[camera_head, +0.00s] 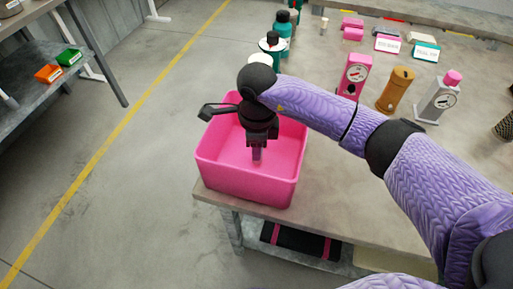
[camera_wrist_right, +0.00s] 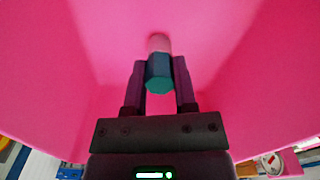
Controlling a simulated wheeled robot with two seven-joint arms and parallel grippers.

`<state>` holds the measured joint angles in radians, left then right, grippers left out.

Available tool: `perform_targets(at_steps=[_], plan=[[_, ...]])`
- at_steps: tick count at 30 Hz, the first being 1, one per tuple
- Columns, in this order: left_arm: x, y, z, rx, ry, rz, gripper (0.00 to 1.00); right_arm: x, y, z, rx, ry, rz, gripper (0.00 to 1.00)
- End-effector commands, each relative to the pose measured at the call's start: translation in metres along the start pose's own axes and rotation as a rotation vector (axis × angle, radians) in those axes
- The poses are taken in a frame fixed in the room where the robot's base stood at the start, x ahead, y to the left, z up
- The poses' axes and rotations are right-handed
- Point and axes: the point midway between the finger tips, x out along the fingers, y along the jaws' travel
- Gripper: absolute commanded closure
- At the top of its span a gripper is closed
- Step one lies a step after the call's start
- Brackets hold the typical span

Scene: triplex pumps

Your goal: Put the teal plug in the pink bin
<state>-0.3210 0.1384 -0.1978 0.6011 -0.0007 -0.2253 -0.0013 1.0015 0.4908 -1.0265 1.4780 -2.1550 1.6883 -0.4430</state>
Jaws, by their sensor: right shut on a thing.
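The pink bin (camera_head: 213,170) stands at the near left corner of the table. My right gripper (camera_head: 257,155) reaches down over the bin, with its fingers inside the walls. In the right wrist view, my right gripper (camera_wrist_right: 159,85) is shut on the teal plug (camera_wrist_right: 159,72), which has a pale pink end. Pink bin surfaces (camera_wrist_right: 70,60) fill most of that view. The plug is hidden or too small to make out in the head view. Whether it touches the bin floor I cannot tell. My left gripper is not in view.
Behind the bin stand dark teal bottles (camera_head: 272,44). A pink pump (camera_head: 354,75), an orange-brown pump (camera_head: 396,90) and a grey pump (camera_head: 437,98) stand to the right. Pink and teal trays with labels (camera_head: 388,44) lie at the back. Open floor lies left of the table.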

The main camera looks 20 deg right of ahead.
Motion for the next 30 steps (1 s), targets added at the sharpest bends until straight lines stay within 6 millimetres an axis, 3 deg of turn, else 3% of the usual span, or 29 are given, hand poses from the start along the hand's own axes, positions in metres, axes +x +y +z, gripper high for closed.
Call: perform_targets(at_steps=[9, 10, 15, 23, 26, 30], plan=[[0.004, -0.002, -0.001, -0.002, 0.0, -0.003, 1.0, 0.006, 0.0, 0.0, -0.001, 0.0, -0.001, 1.0], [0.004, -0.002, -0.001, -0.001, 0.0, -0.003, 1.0, 0.006, 0.0, 0.0, -0.001, 0.0, -0.001, 0.63], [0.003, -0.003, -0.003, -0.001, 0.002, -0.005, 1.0, 0.005, 0.0, 0.0, -0.001, 0.0, -0.001, 0.3], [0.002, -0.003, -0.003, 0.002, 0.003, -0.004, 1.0, 0.003, 0.0, 0.0, -0.002, 0.0, -0.001, 0.3], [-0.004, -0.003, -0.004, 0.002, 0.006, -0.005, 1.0, -0.011, -0.001, 0.0, -0.002, -0.002, -0.005, 0.3], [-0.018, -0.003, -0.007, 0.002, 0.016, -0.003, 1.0, -0.052, -0.001, 0.0, -0.003, -0.002, -0.008, 0.3]])
